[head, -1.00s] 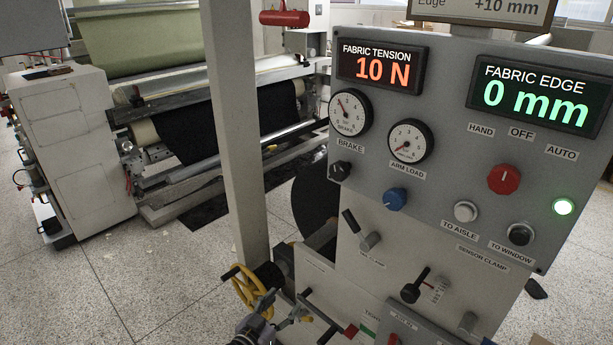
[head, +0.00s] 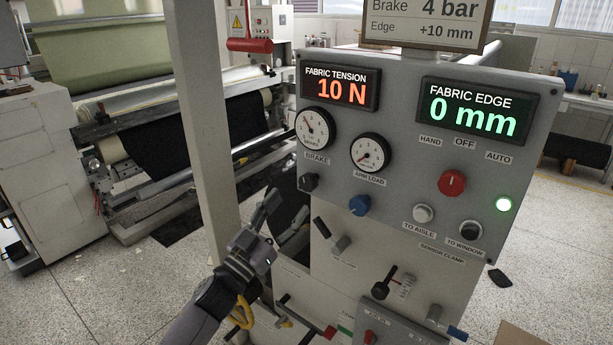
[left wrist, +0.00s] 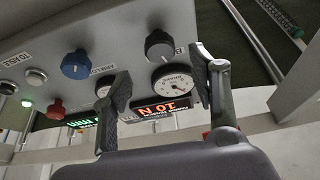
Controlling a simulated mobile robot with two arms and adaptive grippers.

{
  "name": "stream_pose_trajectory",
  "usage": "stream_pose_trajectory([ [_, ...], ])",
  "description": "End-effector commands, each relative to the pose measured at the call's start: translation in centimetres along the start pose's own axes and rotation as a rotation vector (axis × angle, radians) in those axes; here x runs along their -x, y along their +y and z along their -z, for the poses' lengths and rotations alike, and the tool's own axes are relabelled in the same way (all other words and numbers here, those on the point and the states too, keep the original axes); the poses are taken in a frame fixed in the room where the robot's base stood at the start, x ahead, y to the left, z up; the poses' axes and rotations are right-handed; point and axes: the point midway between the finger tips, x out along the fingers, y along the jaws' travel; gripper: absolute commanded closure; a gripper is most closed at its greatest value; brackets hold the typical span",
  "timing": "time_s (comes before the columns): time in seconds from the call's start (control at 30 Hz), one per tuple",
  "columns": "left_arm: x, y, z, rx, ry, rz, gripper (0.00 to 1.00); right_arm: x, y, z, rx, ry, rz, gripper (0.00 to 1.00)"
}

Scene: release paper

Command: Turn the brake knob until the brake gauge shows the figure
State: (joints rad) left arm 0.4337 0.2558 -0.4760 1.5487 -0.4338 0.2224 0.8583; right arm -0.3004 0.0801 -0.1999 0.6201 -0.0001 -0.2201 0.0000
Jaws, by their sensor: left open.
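The black brake knob (head: 308,182) sits on the grey panel (head: 400,110), below the white round brake gauge (head: 316,128). The gauge needle points to the upper left; its exact figure is too small to read. A sign (head: 422,22) above reads Brake 4 bar, Edge +10 mm. My left gripper (head: 268,214) is open and empty, left of and below the knob, apart from it. In the left wrist view the knob (left wrist: 159,44) and the brake gauge (left wrist: 173,84) show between the spread fingers (left wrist: 161,66). My right gripper is not in view.
The blue arm load knob (head: 359,205) is right of the brake knob. A red selector (head: 452,183) and two push buttons are further right. A pale post (head: 203,130) stands left of the panel.

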Motion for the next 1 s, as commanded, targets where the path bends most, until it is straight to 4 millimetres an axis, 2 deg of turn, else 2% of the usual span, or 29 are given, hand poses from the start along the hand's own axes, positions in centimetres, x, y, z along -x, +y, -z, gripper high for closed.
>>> stream_pose_trajectory([
  [0.03,-1.5,0.0,0.4,0.001,0.003,0.001,0.45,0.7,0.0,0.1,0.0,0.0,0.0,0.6],
  [0.2,-4.9,0.0,0.3,0.002,0.001,0.001,0.45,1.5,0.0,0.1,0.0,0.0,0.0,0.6],
  [0.4,-7.3,-0.1,0.0,0.001,0.0,0.001,0.45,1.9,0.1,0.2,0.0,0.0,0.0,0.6],
  [0.57,-8.1,0.0,0.0,0.0,0.0,0.0,0.45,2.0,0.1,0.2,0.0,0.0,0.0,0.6],
  [0.83,-8.1,0.0,-0.1,0.0,0.0,0.0,0.45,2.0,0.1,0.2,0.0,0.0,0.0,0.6],
  [1.0,-8.1,0.0,-0.1,0.0,-0.001,0.0,0.56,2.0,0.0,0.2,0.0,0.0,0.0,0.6],
])
